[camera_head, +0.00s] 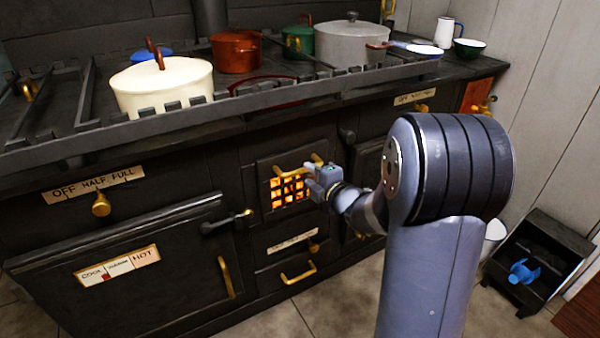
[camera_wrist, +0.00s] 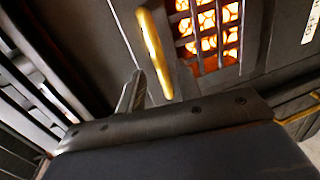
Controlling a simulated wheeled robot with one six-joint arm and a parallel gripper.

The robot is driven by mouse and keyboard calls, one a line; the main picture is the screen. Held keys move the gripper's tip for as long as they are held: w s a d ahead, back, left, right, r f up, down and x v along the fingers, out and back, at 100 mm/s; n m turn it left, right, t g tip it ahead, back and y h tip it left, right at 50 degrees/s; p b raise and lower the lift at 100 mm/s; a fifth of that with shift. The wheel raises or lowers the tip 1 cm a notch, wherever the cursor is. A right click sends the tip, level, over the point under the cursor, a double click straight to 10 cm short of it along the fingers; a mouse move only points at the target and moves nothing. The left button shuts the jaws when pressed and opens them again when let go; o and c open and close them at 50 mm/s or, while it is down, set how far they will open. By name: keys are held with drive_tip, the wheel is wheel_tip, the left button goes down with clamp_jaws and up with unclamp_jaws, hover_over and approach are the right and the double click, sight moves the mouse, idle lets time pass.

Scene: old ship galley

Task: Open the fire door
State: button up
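The fire door (camera_head: 265,171) is the small dark door in the middle of the black stove, with an orange glow behind its grate (camera_head: 287,193). It looks shut. In the wrist view the brass handle (camera_wrist: 154,50) lies beside the glowing grate (camera_wrist: 208,32), and one dark finger (camera_wrist: 134,92) is close to the handle's lower end.
A larger oven door (camera_head: 140,270) is at the left, with a dark latch (camera_head: 228,222) near the fire door. A drawer with a brass handle (camera_head: 298,273) is below. Pots, including a cream one (camera_head: 162,88), stand on the railed stovetop. Open floor lies in front.

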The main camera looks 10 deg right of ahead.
sight(305, 171)
drive_tip(key=shift+x, duration=2.35)
clamp_jaws()
